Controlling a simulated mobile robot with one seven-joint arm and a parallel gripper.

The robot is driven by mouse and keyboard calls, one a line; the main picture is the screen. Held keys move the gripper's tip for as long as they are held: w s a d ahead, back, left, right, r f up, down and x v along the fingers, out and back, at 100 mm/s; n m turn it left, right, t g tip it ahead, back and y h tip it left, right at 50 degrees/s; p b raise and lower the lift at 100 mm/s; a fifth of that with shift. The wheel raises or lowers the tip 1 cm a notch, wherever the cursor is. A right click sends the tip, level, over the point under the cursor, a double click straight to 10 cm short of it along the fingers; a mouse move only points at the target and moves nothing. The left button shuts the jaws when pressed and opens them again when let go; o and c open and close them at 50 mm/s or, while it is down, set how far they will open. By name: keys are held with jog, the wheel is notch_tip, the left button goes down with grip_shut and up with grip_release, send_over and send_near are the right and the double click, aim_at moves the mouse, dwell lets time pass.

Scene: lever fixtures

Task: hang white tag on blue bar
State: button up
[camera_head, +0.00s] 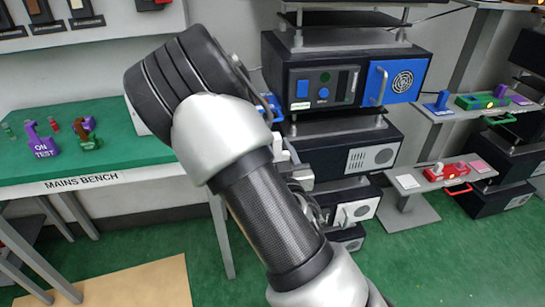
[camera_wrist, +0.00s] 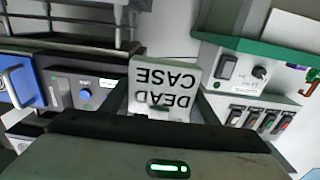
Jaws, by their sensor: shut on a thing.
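The white tag (camera_wrist: 162,90), lettered "DEAD CASE" and upside down in the wrist view, is held between the dark fingers of my gripper (camera_wrist: 162,112). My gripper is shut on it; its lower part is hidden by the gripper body. In the head view my arm hides most of the gripper, and I cannot make out the tag there. A blue panel with a grey bar handle (camera_head: 378,85) is on the right of the upper black unit; it also shows at the left of the wrist view (camera_wrist: 24,82). I cannot tell which bar is the blue bar. The tag is apart from the panel.
The upper black unit (camera_head: 310,112) stands on a rack behind my arm. A green-topped bench (camera_head: 130,160) with small purple and green fixtures is on the left. Shelves with a green fixture (camera_head: 482,101) and a red fixture (camera_head: 446,172) are on the right. Green floor is open at front right.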

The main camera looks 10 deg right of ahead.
jog(key=w+f+b, duration=0.1)
jog(key=w+b, duration=0.1)
jog(key=w, duration=0.9)
jog(key=shift+w+f+b, duration=0.2)
jog(key=shift+w+b, duration=0.1)
jog(key=shift+b, duration=0.1)
dwell(0.3)
dwell(0.4)
jog(key=o, duration=1.1)
